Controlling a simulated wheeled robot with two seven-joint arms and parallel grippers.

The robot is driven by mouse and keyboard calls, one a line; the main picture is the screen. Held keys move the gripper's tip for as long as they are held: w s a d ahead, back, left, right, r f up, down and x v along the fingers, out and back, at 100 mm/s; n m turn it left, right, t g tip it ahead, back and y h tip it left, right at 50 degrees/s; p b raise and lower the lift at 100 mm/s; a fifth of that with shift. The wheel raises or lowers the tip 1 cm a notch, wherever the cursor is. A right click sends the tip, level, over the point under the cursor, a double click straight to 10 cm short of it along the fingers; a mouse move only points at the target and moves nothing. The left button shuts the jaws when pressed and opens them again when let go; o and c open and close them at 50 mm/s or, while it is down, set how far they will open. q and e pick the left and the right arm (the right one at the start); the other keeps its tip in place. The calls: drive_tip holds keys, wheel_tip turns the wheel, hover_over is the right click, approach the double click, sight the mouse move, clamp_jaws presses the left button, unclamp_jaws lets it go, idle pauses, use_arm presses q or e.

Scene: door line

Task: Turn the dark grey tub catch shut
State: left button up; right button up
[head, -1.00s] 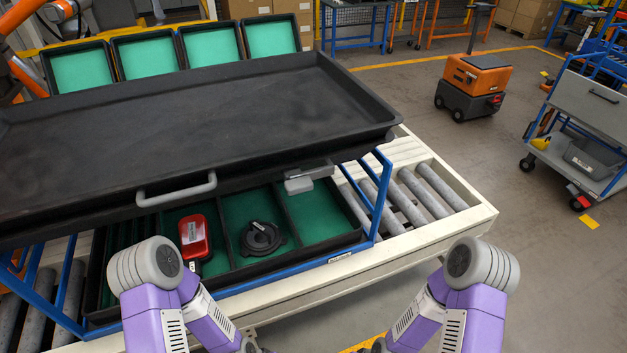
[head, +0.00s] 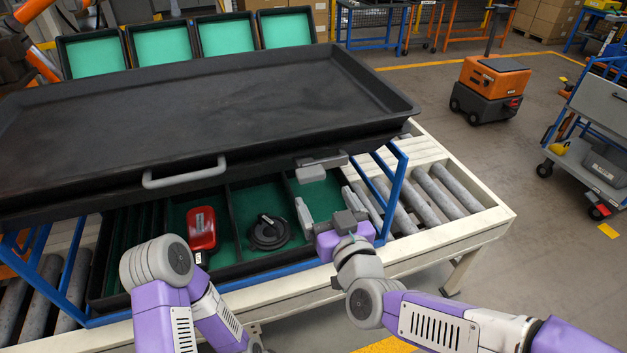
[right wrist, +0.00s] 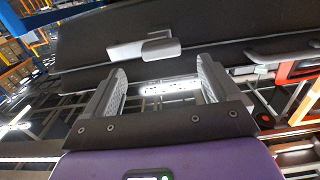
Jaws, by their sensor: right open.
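The dark grey tub catch (head: 322,161) sits on the front edge of the large black tub (head: 210,110), near its right end. A lighter grey block (head: 311,174) hangs just below it. My right gripper (head: 328,206) is open and empty, below and in front of the catch and apart from it. In the right wrist view the catch (right wrist: 146,50) lies just beyond the open fingers (right wrist: 160,78), with nothing between them. My left arm shows at the lower left, but its gripper is out of view.
A grey handle (head: 185,173) is on the tub's front. A blue frame (head: 391,195) stands right of my right gripper. Below the tub, a green-lined tray holds a red case (head: 202,228) and a black round part (head: 269,233). Rollers (head: 445,190) lie to the right.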

sight(312, 177)
drive_tip(key=x, duration=0.5)
drive_tip(key=b+x, duration=0.1)
drive_tip(key=x, duration=0.1)
drive_tip(key=shift+w+a+r, duration=0.15)
drive_tip(key=shift+w+r, duration=0.05)
drive_tip(key=shift+r, duration=0.15)
drive_tip(key=c, duration=1.4)
drive_tip(key=shift+a, duration=0.1)
